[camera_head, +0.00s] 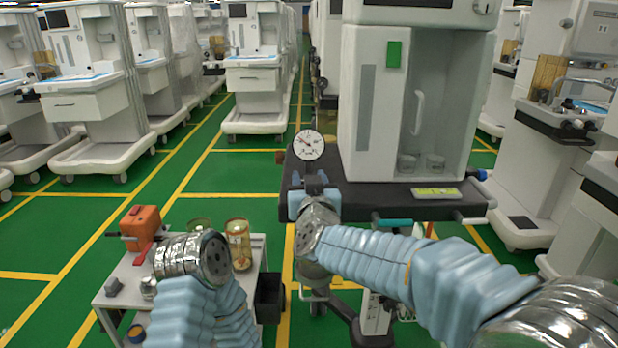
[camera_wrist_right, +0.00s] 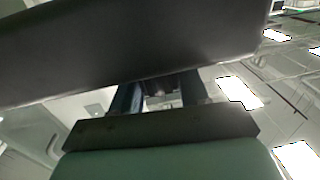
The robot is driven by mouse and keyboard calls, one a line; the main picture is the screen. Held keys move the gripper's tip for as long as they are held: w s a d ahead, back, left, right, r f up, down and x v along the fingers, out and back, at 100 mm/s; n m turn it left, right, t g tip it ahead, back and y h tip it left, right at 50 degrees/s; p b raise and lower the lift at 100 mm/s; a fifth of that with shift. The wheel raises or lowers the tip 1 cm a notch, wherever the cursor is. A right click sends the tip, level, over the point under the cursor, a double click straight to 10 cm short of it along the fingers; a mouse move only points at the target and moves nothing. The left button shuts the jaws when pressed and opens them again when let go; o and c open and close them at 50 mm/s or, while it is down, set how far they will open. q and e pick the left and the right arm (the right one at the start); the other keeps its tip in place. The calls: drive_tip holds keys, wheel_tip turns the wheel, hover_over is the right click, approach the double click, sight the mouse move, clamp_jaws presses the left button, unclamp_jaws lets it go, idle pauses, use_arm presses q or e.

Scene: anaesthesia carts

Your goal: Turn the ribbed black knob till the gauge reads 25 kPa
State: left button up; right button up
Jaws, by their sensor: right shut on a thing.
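The round white gauge (camera_head: 308,145) stands at the left front of the dark cart shelf in the head view. Its needle seems to point to the upper left, but the numbers are too small to read. My right gripper (camera_head: 314,187) is just below the gauge, at the shelf's front edge. It is shut on the ribbed black knob, which the fingers mostly hide in the head view. In the right wrist view, the dark knob (camera_wrist_right: 160,88) shows between the two fingers, under a broad dark panel. My left arm's metal wrist shows at lower left, but its gripper does not.
The dark shelf (camera_head: 375,196) carries a white cabinet (camera_head: 374,100) and a yellow-green label (camera_head: 436,193). A small table (camera_head: 118,292) at lower left holds an orange device (camera_head: 141,222) and jars (camera_head: 238,240). A black bin (camera_head: 270,297) stands beside it. Green floor is open behind.

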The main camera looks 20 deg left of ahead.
drive_tip(key=o, duration=0.9)
drive_tip(key=shift+o, duration=0.2)
drive_tip(key=shift+s, duration=0.1)
drive_tip(key=shift+s+d, duration=0.15)
drive_tip(key=shift+s, duration=0.25)
drive_tip(key=b+v, duration=0.1)
drive_tip(key=v, duration=1.1)
drive_tip(key=shift+s+d+b, duration=0.2)
drive_tip(key=shift+s+b, duration=0.1)
drive_tip(key=shift+s, duration=0.05)
drive_tip(key=shift+f, duration=0.1)
